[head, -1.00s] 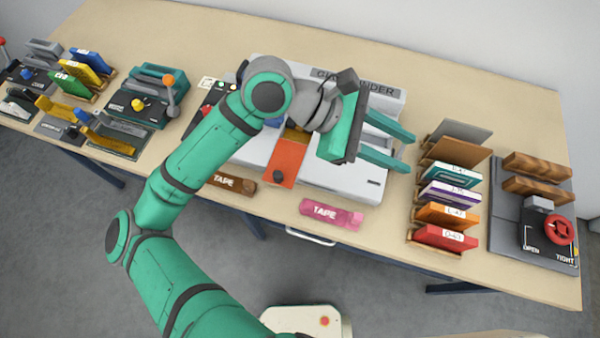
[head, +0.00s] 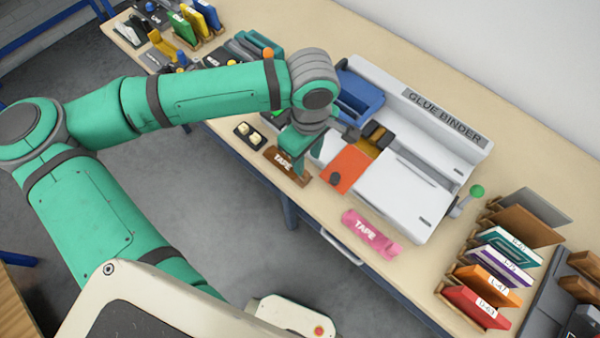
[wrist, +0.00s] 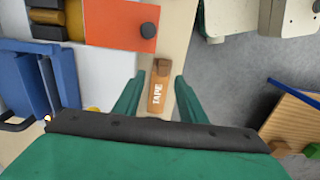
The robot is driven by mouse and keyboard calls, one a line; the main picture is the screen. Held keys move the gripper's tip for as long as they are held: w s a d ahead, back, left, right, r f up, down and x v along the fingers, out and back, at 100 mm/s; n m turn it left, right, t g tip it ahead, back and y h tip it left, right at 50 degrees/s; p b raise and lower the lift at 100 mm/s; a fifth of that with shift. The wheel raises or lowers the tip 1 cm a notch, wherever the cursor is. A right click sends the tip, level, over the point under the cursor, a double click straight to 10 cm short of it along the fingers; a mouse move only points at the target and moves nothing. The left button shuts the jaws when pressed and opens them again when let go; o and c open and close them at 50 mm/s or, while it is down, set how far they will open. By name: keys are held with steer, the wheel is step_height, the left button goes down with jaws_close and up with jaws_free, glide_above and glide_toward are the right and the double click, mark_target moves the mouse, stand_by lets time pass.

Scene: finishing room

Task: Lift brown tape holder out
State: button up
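The brown tape holder (head: 280,160), lettered TAPE, lies on the table's front edge strip, in front of the glue binder. In the head view my gripper (head: 304,165) points down over its right end and hides part of it. In the wrist view the brown tape holder (wrist: 157,94) shows between the two green fingers of my gripper (wrist: 158,88), with a gap on each side. My gripper is open and empty. I cannot tell exactly how high the fingertips are above the table.
The glue binder (head: 405,190) with its orange plate (head: 350,168) stands just behind. A pink tape holder (head: 370,234) lies to the right, and a small black panel (head: 250,135) to the left. A blue part (head: 358,98) sits at the binder's left end. Upright board racks (head: 490,295) stand at right.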

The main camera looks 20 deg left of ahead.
mark_target(307, 171)
step_height(307, 171, down, 3)
steer(key=shift+f, duration=0.15)
steer(key=shift+s+a+f, duration=0.1)
steer(key=shift+a+f, duration=0.05)
steer(key=shift+f, duration=1.1)
steer(key=shift+s+a+f, duration=0.1)
steer(key=shift+a+f, duration=0.05)
steer(key=shift+f, duration=1.05)
jaws_close()
